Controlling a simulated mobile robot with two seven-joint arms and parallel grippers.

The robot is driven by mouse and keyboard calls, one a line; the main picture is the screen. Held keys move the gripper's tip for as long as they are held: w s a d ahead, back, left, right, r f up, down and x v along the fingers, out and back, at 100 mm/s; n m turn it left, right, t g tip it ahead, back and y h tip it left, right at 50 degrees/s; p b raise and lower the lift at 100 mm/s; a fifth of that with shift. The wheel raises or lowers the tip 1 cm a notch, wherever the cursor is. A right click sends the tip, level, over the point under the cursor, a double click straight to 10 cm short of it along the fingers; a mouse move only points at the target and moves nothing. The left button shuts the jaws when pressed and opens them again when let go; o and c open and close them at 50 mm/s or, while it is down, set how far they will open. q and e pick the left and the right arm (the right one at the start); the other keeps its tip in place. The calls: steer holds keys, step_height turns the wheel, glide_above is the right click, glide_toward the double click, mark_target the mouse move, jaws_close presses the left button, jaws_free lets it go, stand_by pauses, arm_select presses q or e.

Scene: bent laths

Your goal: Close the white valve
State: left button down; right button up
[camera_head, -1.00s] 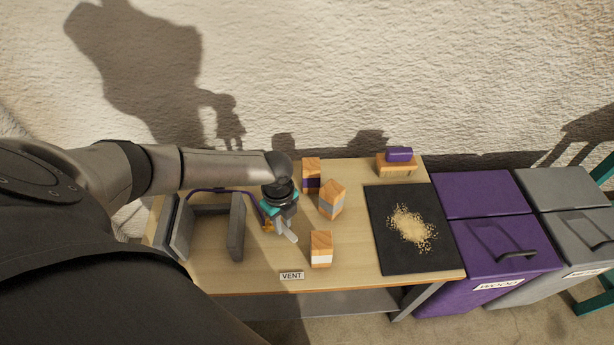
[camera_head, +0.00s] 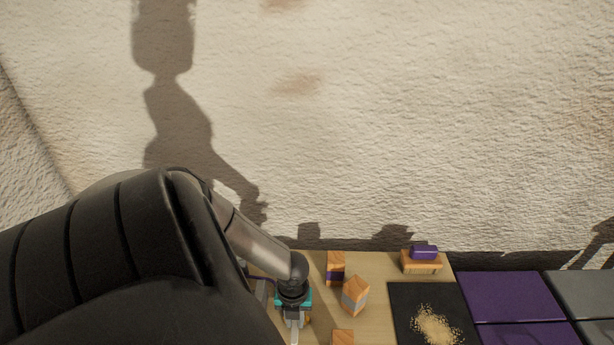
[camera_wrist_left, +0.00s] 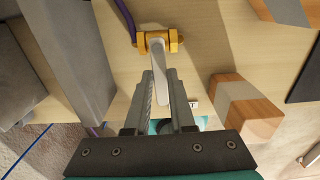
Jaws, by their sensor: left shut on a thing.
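The white valve has a brass body (camera_wrist_left: 157,41) and a white lever (camera_wrist_left: 160,75), seen in the left wrist view. The lever stands roughly crosswise to the brass body. My left gripper (camera_wrist_left: 162,88) has its two fingers on either side of the lever and is shut on it. In the head view my left gripper (camera_head: 294,318) is at the table's left part, near the bottom edge, and hides most of the valve. My right gripper is not in view.
A purple tube (camera_wrist_left: 126,18) joins the brass body. A grey upright block (camera_wrist_left: 75,55) stands left of the gripper. Wooden blocks with coloured bands (camera_head: 355,297) stand to the right. A dark mat (camera_head: 405,300) holds sawdust.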

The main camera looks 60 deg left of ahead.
mark_target(294, 325)
arm_select(q)
steer(key=shift+s, duration=0.15)
steer(key=shift+f, duration=0.1)
steer(key=c, duration=0.8)
jaws_free()
steer(key=shift+o, duration=0.2)
step_height(294, 325, up, 15)
steer(key=p, duration=0.4)
steer(key=shift+r, duration=0.2)
